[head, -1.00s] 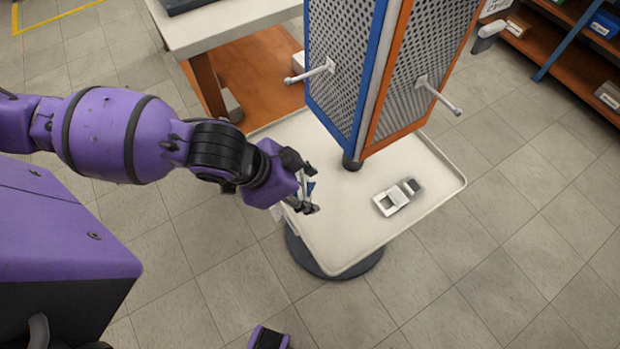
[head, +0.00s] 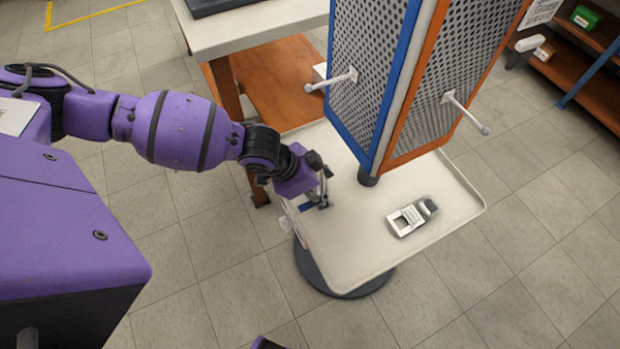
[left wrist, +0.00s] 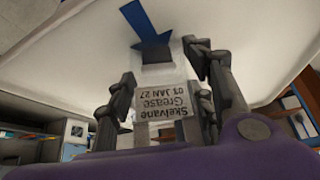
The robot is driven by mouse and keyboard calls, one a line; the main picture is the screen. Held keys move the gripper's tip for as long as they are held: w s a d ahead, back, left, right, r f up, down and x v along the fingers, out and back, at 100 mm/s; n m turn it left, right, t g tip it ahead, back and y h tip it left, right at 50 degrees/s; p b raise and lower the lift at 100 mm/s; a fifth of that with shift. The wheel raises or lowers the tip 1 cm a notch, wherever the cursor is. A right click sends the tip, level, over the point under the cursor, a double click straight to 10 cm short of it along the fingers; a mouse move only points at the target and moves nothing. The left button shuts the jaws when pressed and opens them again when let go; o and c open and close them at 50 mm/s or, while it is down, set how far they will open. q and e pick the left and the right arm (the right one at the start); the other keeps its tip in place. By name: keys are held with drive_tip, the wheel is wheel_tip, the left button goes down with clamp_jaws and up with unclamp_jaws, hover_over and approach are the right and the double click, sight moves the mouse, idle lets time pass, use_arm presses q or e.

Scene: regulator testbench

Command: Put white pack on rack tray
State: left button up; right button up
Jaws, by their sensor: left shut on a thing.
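My left gripper (head: 322,190) is over the left part of the white rack tray (head: 350,265). It is shut on the white pack, which shows between the fingers in the left wrist view (left wrist: 165,104) with a printed label reading "Skelvane Grease". In the head view the pack is mostly hidden by the gripper. A blue arrow mark (left wrist: 145,24) on the tray lies just beyond the pack; part of it also shows beside the fingers in the head view (head: 312,206). I cannot tell whether the pack touches the tray. My right gripper is out of view.
A white and dark handheld device (head: 412,216) lies on the tray's right part. A perforated blue and orange rack column (head: 400,90) with protruding pegs rises behind it. A white-topped table (head: 260,35) stands behind left. The tray's front middle is clear.

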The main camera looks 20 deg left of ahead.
use_arm(q)
drive_tip(key=shift+w+r, duration=0.1)
drive_tip(key=o, duration=1.2)
drive_tip(key=p+v, duration=0.2)
drive_tip(key=v, duration=1)
